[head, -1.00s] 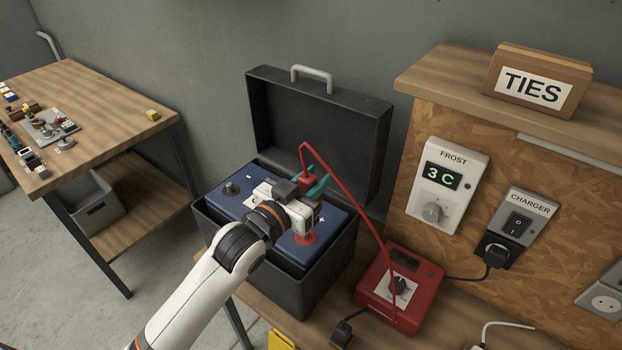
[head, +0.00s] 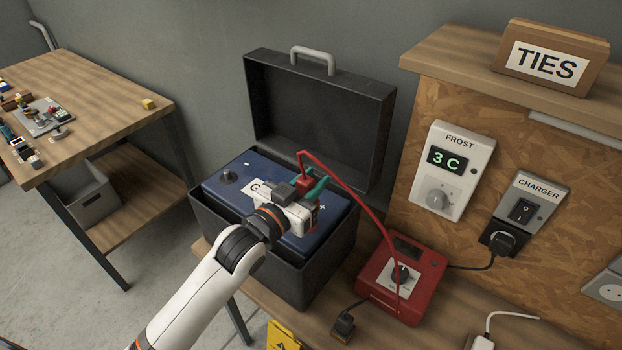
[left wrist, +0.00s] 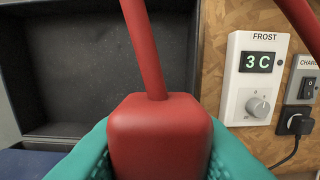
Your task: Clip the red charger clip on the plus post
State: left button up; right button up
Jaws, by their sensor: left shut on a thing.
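My left gripper (head: 308,188) has teal fingers and is shut on the red charger clip (head: 303,182), over the right part of the blue battery (head: 222,196). In the left wrist view the clip (left wrist: 160,137) is a red block between the teal fingers, with the red cable (left wrist: 146,50) rising from it. The clip's lower end is hidden. The plus post is hidden behind my gripper; part of a plus mark shows beside it. I cannot tell whether the clip touches the post. A dark post (head: 228,176) stands at the battery's left. My right gripper is not in view.
The battery sits in a black case (head: 262,262) with its lid (head: 320,120) open behind. The red cable runs right to the red charger (head: 418,302) on the bench. The frost and charger wall units stand further right. A side table (head: 105,100) is at left.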

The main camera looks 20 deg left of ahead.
pick_arm(q)
jog(key=shift+f+b, duration=0.3)
jog(key=shift+f, duration=0.35)
jog(key=shift+f+b, duration=0.55)
jog(key=shift+f, duration=0.75)
jog(key=o, duration=1.1)
jog(key=shift+s+f, duration=0.1)
